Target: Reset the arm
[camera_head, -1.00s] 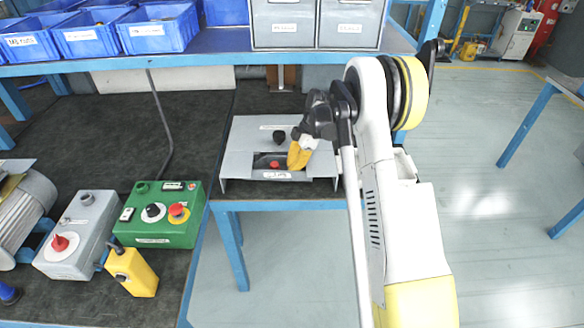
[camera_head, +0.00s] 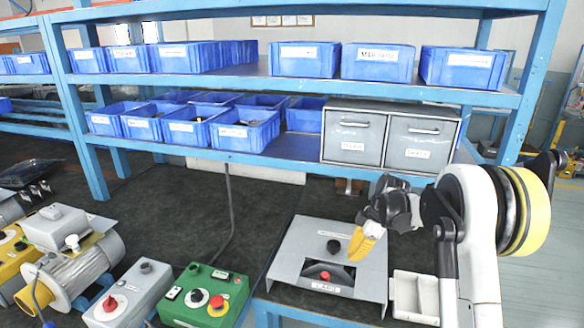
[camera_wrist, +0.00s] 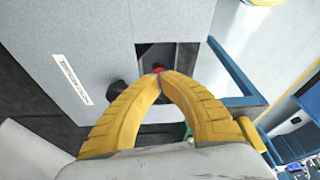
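My gripper (camera_head: 358,252) has yellow fingers, which hang above the right part of a grey sloped panel box in the head view (camera_head: 300,243). In the wrist view the fingertips (camera_wrist: 160,76) meet and hold nothing. The panel carries a black knob (camera_head: 333,246) and a red button (camera_head: 325,276) in a square recess, with a white label below it. In the wrist view the red button (camera_wrist: 158,68) shows just beyond the fingertips and is partly covered by them. The black knob (camera_wrist: 121,93) is left of the fingers. The gap between fingertips and panel is hard to judge.
A green control box (camera_head: 205,298) and a grey box with a red knob (camera_head: 128,293) stand to the left. A small light-grey bin (camera_head: 416,297) is right of the panel. Shelves with blue bins (camera_head: 303,60) and grey drawers (camera_head: 352,138) rise behind.

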